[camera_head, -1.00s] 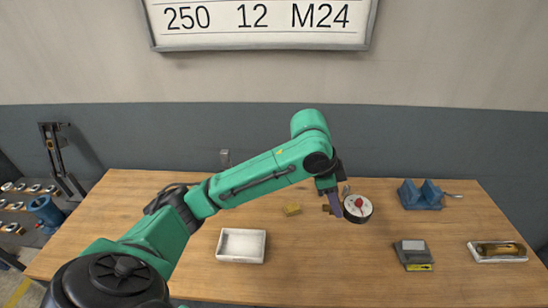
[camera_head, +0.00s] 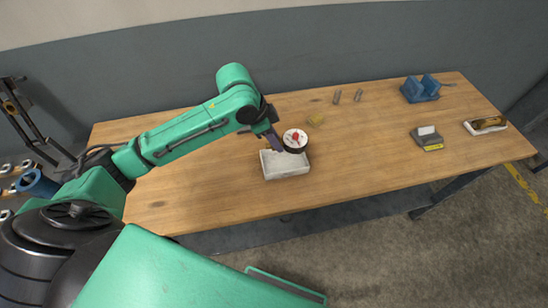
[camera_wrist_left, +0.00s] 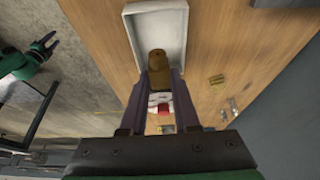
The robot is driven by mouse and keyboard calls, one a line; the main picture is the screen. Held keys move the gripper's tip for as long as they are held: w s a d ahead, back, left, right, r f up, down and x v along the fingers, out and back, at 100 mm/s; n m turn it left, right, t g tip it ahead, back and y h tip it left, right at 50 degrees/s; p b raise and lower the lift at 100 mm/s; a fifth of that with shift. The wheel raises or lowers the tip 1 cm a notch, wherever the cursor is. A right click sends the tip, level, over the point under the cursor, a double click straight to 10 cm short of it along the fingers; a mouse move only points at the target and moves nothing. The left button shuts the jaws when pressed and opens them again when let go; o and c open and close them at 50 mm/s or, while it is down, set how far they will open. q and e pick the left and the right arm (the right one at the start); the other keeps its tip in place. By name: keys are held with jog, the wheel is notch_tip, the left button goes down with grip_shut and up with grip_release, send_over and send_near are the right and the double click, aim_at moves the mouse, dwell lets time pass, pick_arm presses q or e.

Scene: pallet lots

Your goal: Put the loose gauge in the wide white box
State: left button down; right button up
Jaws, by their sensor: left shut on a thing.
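The gauge (camera_head: 296,140) has a round white dial, a red centre and a dark rim. My left gripper (camera_head: 277,141) is shut on it and holds it up near the far right part of the white box (camera_head: 287,180). In the left wrist view the gauge's brass part (camera_wrist_left: 157,64) shows between the fingers, overlapping the near end of the open box (camera_wrist_left: 183,38). The box looks empty where it shows; the gauge and fingers hide part of it. What looks like my right gripper (camera_wrist_left: 42,44) shows small at the left wrist view's edge, its jaws unclear.
A narrow white tray (camera_head: 470,128) with a brass-coloured item lies at the right. A grey device (camera_head: 427,137), a blue stand (camera_head: 419,90), a small yellow block (camera_head: 315,119) and small metal pieces (camera_head: 358,95) are on the table. The table left of the box is clear.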

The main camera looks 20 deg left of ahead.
aim_at(278, 165)
pick_arm(q)
notch_tip(278, 165, down, 9)
jog(key=shift+s+a+r, duration=0.1)
jog(key=shift+s+r, duration=0.05)
jog(key=shift+r, duration=0.05)
jog(key=shift+f, duration=0.35)
jog(key=shift+a, duration=0.1)
pick_arm(e)
jog(key=shift+s+a+r, duration=0.1)
jog(key=shift+s+a, duration=0.1)
jog(key=shift+a, duration=0.3)
jog(key=shift+s+a+r, duration=0.1)
jog(key=shift+s+a, duration=0.1)
jog(key=shift+a, duration=0.25)
jog(key=shift+d, duration=0.1)
pick_arm(q)
jog(key=c, duration=0.7)
grip_release()
jog(key=shift+f, duration=0.1)
jog(key=shift+o, duration=0.2)
pick_arm(e)
jog(key=shift+d, duration=0.3)
